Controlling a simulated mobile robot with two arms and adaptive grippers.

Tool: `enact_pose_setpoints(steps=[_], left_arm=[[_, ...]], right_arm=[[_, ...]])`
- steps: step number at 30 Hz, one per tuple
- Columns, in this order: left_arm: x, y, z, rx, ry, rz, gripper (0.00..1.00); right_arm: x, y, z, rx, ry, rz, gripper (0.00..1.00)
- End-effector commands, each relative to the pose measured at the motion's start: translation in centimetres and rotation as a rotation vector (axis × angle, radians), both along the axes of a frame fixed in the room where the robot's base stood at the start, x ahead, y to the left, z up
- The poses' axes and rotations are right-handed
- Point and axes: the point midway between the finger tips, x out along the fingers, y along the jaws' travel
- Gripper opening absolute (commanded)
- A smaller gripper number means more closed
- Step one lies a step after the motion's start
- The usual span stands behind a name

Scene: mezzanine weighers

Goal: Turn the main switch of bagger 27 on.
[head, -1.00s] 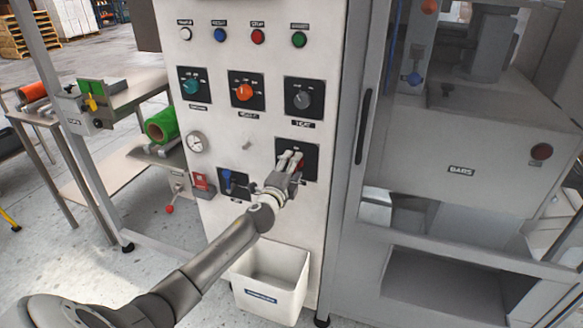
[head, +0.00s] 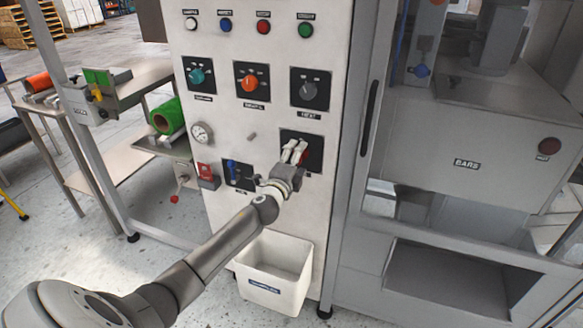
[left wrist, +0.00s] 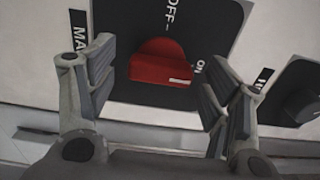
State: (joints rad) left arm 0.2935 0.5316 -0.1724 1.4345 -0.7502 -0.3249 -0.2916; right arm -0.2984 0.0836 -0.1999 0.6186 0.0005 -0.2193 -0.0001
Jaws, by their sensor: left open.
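The main switch is a red rotary knob (left wrist: 160,62) on a black plate (left wrist: 215,30) with the words OFF and ON, seen close in the left wrist view. A short white mark shows at the knob's lower right edge, near ON; I cannot tell its exact setting. My left gripper (left wrist: 158,90) is open, one finger on each side of the knob, with visible gaps. In the head view my left gripper (head: 294,152) is in front of the switch plate (head: 315,143) and hides most of the knob. My right gripper is not in view.
The white panel carries teal (head: 196,76), orange (head: 249,84) and grey (head: 309,90) knobs above, a gauge (head: 202,133), and a blue-handled switch (head: 231,170) close left of my gripper. A white bin (head: 272,287) hangs below. A glazed cabinet (head: 450,140) stands right.

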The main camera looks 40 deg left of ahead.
Motion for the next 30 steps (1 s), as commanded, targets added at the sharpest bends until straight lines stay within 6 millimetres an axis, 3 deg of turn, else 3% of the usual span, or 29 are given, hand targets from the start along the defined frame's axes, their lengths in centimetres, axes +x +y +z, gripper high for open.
enact_pose_setpoints(steps=[18, 24, 30], left_arm=[[-9.5, -2.3, -0.2, 0.0, 0.004, -0.001, 0.73], [-11.1, -2.7, -0.1, 0.001, 0.002, -0.001, 0.73], [-11.4, -2.8, -0.1, 0.001, 0.002, 0.0, 0.73]], right_arm=[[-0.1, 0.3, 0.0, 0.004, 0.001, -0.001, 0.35], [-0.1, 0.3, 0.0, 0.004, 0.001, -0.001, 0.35], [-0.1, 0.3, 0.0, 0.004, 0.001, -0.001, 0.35]])
